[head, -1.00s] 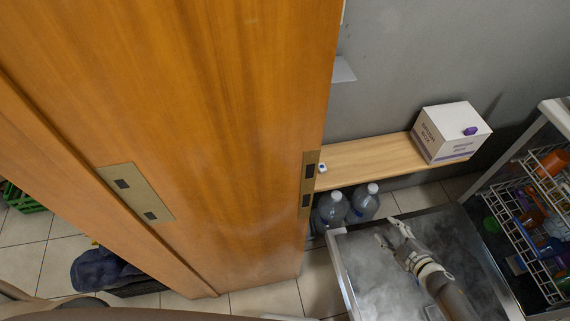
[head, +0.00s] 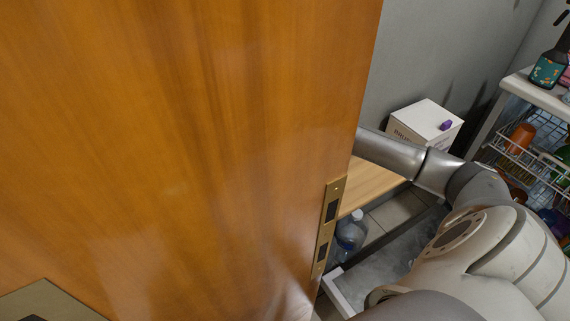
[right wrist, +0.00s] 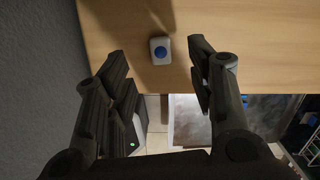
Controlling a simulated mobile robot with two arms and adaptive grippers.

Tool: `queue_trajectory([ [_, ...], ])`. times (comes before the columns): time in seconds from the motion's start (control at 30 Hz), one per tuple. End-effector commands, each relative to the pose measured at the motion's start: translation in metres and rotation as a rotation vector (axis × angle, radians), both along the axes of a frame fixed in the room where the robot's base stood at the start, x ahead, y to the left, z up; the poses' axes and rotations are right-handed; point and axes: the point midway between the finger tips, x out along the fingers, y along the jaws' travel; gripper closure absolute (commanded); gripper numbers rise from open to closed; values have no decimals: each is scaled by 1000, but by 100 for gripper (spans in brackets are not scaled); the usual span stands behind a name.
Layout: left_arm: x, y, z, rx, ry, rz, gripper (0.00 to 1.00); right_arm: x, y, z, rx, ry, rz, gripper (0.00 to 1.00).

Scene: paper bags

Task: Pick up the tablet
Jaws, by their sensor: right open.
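The tablet (right wrist: 160,50), a small white block with a round blue centre, lies on the wooden shelf (right wrist: 225,30) in the right wrist view. My right gripper (right wrist: 158,60) is open and empty, with one finger to each side of the tablet; the tablet shows between the fingertips and does not appear to touch them. In the head view my right arm reaches left over the shelf (head: 368,182) and passes behind the wooden door, which hides the gripper and the tablet. My left gripper is not in view.
The tall wooden door (head: 190,130) fills the left of the head view. A white box (head: 415,118) with a purple item (head: 446,125) on it stands at the shelf's far end. A bottle (head: 350,236) stands below. A dish rack (head: 545,150) is at right.

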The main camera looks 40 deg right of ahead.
Motion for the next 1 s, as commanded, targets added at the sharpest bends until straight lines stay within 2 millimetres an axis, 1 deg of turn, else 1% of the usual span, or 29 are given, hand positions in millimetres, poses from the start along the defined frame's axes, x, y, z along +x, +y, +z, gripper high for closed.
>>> queue_trajectory([
  [0.1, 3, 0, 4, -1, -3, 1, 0, 0, 1, -14, 1, 4, 0, 50],
  [0.27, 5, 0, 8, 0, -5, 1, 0, 0, 1, -26, 3, 3, 0, 50],
  [0.47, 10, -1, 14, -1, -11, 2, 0, -5, 3, -56, 5, 5, 0, 50],
  [0.53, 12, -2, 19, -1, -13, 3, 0, -2, 3, -66, 5, 3, 0, 50],
  [0.63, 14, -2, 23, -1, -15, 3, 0, -1, 2, -73, 4, 2, -1, 50],
  [0.8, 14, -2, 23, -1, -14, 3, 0, -1, 2, -72, 3, 1, 0, 50],
  [0.83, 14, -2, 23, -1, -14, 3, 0, -1, 2, -72, 3, 1, 0, 51],
  [0.87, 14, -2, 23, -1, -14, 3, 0, -1, 2, -72, 3, 1, 0, 55],
  [1.0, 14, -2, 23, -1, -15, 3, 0, -1, 2, -72, 3, 1, 0, 73],
])
